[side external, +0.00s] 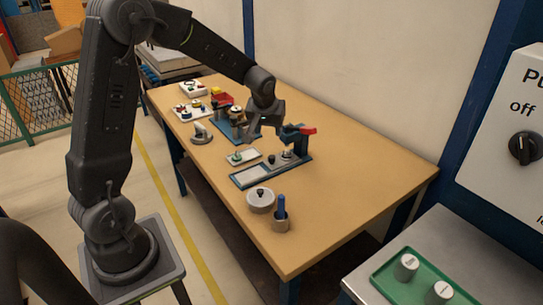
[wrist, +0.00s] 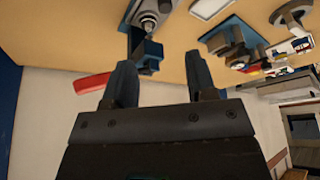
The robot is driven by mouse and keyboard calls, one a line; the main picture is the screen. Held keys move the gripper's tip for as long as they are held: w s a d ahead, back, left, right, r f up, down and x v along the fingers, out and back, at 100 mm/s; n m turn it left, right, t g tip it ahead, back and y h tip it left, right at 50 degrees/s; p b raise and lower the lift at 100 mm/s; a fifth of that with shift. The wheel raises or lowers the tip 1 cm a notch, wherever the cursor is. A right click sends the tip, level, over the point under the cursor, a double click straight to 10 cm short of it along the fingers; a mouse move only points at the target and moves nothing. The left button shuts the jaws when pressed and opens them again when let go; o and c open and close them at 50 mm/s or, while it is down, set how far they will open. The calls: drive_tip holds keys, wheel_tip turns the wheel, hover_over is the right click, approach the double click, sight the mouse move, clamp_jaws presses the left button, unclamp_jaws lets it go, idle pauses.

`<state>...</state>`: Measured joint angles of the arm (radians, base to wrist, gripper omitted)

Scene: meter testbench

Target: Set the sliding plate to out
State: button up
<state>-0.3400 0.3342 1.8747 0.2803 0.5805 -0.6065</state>
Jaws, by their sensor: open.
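The fixture with the sliding plate stands in the middle of the table in the side external view. Its blue base holds a light grey plate (side external: 249,176) at the front left end and a small black knob (side external: 271,159) beside it. A blue post with a red handle (side external: 307,130) rises at the base's back right end; the red handle (wrist: 93,82) also shows in the wrist view. My gripper (wrist: 162,80) is open and empty, its fingers well apart. It hangs above the table near the post, touching nothing that I can see. I cannot make out the plate in the wrist view.
A small white tray (side external: 231,160) lies just left of the fixture. A round lidded pot (side external: 260,202) and a cup with a blue-handled tool (side external: 281,219) stand in front. Several other fixtures crowd the table's far end. The right side of the table is clear.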

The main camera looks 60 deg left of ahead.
sight(272, 156)
drive_tip(key=shift+n, duration=0.3)
drive_tip(key=x, duration=1.1)
drive_tip(key=a+x, duration=0.1)
drive_tip(key=x, duration=0.4)
drive_tip(key=shift+a, duration=0.15)
clamp_jaws()
